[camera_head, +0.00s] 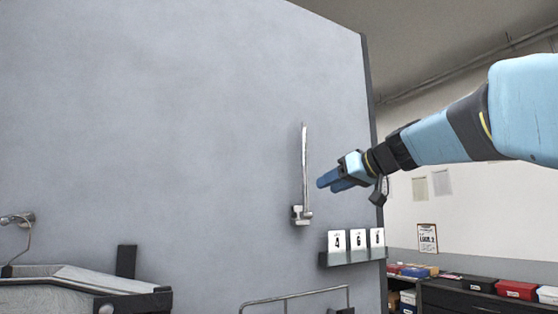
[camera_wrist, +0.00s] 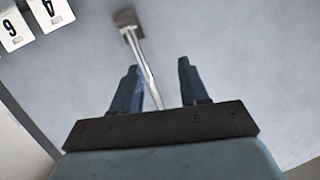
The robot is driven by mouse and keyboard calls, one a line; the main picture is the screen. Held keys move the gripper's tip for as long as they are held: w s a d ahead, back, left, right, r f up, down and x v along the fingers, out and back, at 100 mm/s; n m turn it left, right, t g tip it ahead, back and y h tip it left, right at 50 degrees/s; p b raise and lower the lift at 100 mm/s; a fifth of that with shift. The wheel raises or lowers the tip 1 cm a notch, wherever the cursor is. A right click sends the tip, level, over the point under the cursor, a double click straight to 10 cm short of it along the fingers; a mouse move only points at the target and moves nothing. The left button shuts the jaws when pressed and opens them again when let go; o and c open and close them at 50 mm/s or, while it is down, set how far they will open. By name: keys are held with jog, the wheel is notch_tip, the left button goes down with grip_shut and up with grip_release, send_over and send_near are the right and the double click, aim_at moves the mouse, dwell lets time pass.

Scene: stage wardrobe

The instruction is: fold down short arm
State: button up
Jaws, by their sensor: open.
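The short arm (camera_head: 304,165) is a thin metal bar that stands upright against the grey wall panel, rising from a small bracket (camera_head: 301,215) at its lower end. My gripper (camera_head: 324,182) is just to the right of the bar in the head view, its blue fingers pointing left toward it. In the wrist view, my gripper (camera_wrist: 160,82) has its two fingers apart. The short arm (camera_wrist: 142,60) runs from its bracket (camera_wrist: 126,19) down between the fingers in that picture, nearer the left one. I cannot tell whether it touches that finger. Its far end is hidden behind the gripper body.
A small ledge (camera_head: 350,259) with white number cards sits below right of the bracket. A metal rail (camera_head: 295,297) is at the bottom, and a padded board (camera_head: 75,280) is at lower left. The wall panel (camera_head: 180,110) is bare left of the bar. Shelves with boxes stand at right.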

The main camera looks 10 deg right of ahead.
aim_at(304, 155)
jog(key=w+d+r+n+t+y, duration=0.1)
jog(key=w+d+r+n+t, duration=0.2)
jog(key=r, duration=0.8)
jog(key=shift+m, duration=0.6)
jog(key=x, duration=1.3)
jog(key=shift+w+d+f, duration=0.15)
jog(key=shift+w, duration=0.3)
jog(key=shift+c, duration=0.3)
grip_shut()
